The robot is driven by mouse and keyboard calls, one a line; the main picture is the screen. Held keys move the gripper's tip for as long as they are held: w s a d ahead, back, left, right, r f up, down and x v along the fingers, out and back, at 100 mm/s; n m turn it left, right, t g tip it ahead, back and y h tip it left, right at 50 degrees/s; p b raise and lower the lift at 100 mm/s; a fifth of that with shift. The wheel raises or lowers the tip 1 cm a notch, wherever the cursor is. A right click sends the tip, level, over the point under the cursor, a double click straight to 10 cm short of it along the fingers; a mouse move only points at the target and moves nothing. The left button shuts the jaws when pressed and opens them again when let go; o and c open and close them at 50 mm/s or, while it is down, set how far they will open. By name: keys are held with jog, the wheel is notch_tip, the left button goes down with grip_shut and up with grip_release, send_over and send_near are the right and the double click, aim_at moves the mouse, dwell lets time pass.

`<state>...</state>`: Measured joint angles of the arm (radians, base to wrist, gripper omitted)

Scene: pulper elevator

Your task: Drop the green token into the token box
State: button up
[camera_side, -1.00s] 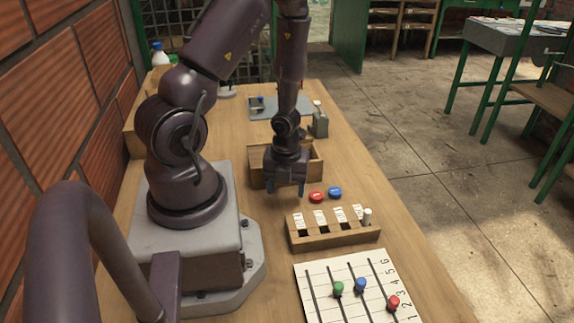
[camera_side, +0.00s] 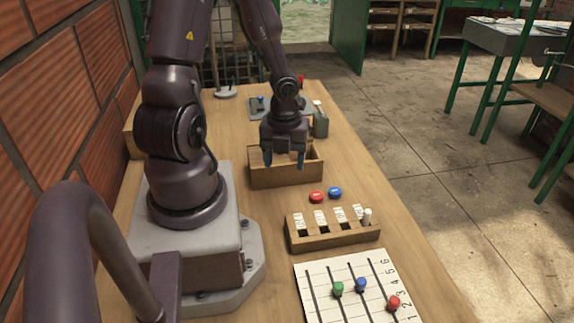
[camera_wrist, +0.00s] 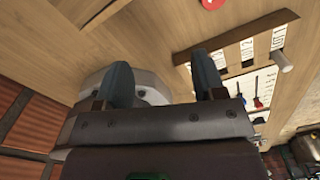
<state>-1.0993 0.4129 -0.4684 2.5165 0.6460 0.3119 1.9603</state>
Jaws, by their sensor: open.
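My gripper (camera_side: 284,160) is open, its blue fingertips spread apart above the open wooden box (camera_side: 290,176), which may be the token box. In the wrist view the two fingers (camera_wrist: 162,84) stand wide with nothing held between them. A corner of the wooden box (camera_wrist: 92,14) shows at the top left there. A red token (camera_side: 316,197) and a blue token (camera_side: 335,192) lie side by side on the table. I see no green token on the table; the inside of the box is partly hidden by my gripper.
A wooden holder with several labelled slots (camera_side: 335,240) and a white peg (camera_side: 367,216) stands nearer the camera. A white slider board (camera_side: 335,306) with green, blue and red knobs lies in front. A grey plate (camera_side: 256,116) and grey-green block (camera_side: 320,124) are behind.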

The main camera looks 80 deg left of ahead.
jog(key=d+r+n+t, duration=0.1)
jog(key=d+r+n, duration=0.2)
jog(key=r+n, duration=0.3)
jog(key=w+d+r+n+t, duration=0.1)
jog(key=d+r+n, duration=0.2)
jog(key=r+n, duration=0.4)
jog(key=d+r+n+t+y, duration=0.1)
jog(key=d+r+n, duration=0.2)
jog(key=r+n, duration=0.4)
jog(key=shift+w+d+r+n, duration=0.15)
jog(key=shift+d+r+n, duration=0.15)
jog(key=shift+n, duration=1.9)
jog(key=d+r+m+t+h, duration=0.1)
jog(key=d+r+m+t, duration=0.1)
jog(key=d+r, duration=0.2)
jog(key=shift+s+d+t, duration=0.2)
jog(key=shift+d+t, duration=0.1)
jog(key=shift+d, duration=0.1)
